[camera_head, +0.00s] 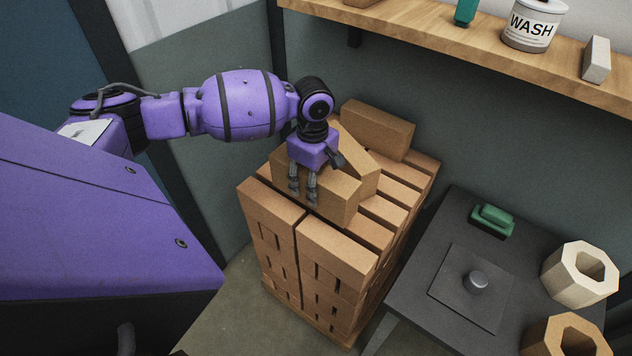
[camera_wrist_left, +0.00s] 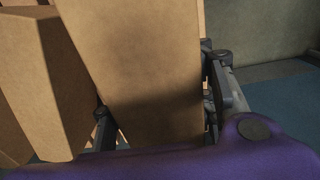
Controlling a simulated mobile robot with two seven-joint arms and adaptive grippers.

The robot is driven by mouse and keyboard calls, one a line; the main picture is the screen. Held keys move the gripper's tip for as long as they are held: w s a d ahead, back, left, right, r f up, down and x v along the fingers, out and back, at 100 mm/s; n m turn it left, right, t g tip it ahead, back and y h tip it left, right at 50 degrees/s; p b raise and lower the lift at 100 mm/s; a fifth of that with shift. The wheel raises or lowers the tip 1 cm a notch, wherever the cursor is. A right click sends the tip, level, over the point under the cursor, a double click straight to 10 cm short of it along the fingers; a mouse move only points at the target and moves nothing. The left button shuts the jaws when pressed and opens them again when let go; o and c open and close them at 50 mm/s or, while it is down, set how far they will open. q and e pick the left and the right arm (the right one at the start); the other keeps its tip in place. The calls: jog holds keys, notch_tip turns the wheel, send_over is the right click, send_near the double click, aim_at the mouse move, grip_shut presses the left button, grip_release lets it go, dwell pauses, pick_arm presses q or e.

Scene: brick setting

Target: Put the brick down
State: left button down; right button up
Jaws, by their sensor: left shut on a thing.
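A tan brick (camera_head: 337,194) is in my left gripper (camera_head: 304,194), at the top of a stack of similar bricks. The gripper's fingers point down and are shut on this brick. In the left wrist view the held brick (camera_wrist_left: 150,65) fills the middle, with a finger (camera_wrist_left: 218,90) along its right side. The brick is low over the stack's top layer; I cannot tell whether it touches. My right gripper is not in view.
Two more loose bricks lie on the stack, one behind the held brick (camera_head: 359,170) and one at the back (camera_head: 378,129). A dark table (camera_head: 420,285) at right bears a green block (camera_head: 492,220) and pale hollow blocks (camera_head: 578,274). A wooden shelf (camera_head: 440,40) runs above.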

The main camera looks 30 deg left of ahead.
pick_arm(q)
jog(key=shift+w+f, duration=0.1)
jog(key=shift+w, duration=0.2)
jog(key=shift+w+a+f, duration=0.2)
jog(key=shift+f, duration=0.1)
notch_tip(320, 180, down, 3)
jog(key=shift+w+f, duration=0.1)
jog(key=c, duration=1)
grip_release()
jog(key=shift+f, duration=0.15)
jog(key=shift+c, duration=0.2)
jog(key=shift+o, duration=1.1)
